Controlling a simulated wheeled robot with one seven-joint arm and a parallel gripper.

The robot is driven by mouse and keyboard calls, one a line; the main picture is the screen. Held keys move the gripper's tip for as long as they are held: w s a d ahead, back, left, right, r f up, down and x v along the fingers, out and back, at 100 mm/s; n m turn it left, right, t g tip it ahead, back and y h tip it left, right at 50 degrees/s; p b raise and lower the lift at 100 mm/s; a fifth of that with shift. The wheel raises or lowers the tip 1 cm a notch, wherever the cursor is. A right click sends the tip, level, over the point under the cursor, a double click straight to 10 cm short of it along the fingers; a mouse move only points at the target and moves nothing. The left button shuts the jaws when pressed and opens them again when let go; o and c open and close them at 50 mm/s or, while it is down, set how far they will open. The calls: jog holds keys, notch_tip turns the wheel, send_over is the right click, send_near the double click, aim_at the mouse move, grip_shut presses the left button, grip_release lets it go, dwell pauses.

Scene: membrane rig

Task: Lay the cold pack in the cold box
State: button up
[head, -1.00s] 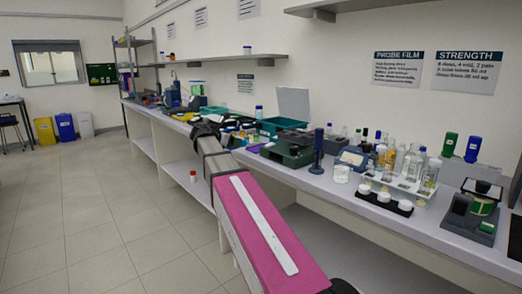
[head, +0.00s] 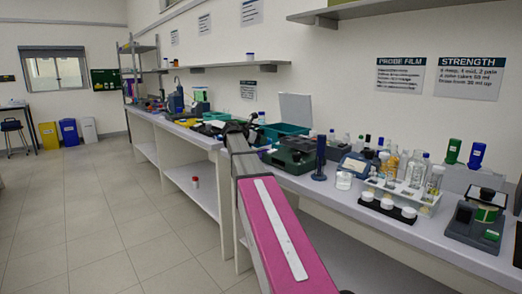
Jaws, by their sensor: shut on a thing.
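My gripper (head: 236,128) is at the far end of my magenta arm, over the bench top near the trays. It is small and dark, and my own arm hides most of its fingers. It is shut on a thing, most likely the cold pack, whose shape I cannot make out. An open teal box (head: 284,130) with a pale panel upright behind it stands on the bench just right of my gripper. It may be the cold box, but I cannot tell for certain. I cannot see into it.
A dark green case (head: 294,155), a blue upright stand (head: 320,160) and a rack of bottles (head: 405,194) stand along the bench (head: 330,190) to the right. A shelf (head: 225,65) hangs above. A red-and-white bottle (head: 195,182) sits on the lower shelf.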

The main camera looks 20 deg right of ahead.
jog(key=shift+x, duration=0.75)
jog(key=shift+s+f, duration=0.1)
jog(key=shift+f, duration=2)
jog(key=shift+f, duration=0.1)
jog(key=o, duration=1)
jog(key=shift+s+a, duration=0.1)
jog(key=shift+a, duration=0.05)
jog(key=v, duration=1.1)
jog(key=shift+a+r, duration=0.25)
jog(key=shift+a, duration=0.05)
